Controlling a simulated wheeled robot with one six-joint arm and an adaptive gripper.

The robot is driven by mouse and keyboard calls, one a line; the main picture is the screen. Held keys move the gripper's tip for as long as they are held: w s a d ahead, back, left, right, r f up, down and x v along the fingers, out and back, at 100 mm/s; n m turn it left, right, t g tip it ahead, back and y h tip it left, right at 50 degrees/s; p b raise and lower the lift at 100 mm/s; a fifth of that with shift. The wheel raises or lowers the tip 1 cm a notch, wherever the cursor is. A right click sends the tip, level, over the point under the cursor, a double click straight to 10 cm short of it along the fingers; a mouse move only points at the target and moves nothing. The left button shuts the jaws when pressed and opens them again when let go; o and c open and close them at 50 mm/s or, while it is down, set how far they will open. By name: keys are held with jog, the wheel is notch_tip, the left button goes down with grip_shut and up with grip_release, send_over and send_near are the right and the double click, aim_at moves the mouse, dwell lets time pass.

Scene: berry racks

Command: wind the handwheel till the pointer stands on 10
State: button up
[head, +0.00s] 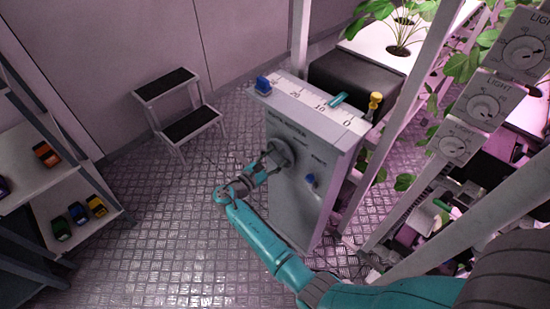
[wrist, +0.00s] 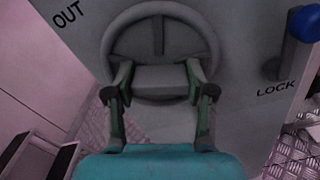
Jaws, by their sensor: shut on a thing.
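The handwheel (head: 284,150) sits on the front of a grey box (head: 295,195). It also shows in the wrist view (wrist: 207,40), with one spoke pointing up. My gripper (head: 268,163) is shut on the handwheel; in the wrist view its two fingers (wrist: 160,80) lie on either side of the grey middle part. The scale (head: 310,101) on the box top bears 20, 10 and 0 from left to right. The teal pointer (head: 338,100) lies close to the 10 mark; I cannot read the exact tick. A blue lock knob (head: 310,180) is right of the wheel, also in the wrist view (wrist: 304,24).
Plant racks with posts (head: 400,70) and light dials (head: 484,106) crowd the right. A step stool (head: 178,105) and a shelf (head: 85,190) stand left. Floor between is clear.

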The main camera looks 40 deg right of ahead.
jog(key=shift+d, duration=0.15)
jog(key=o, duration=1.2)
jog(key=shift+d, duration=0.1)
jog(key=shift+c, duration=0.2)
jog(key=a, duration=1.2)
jog(key=shift+s, duration=0.2)
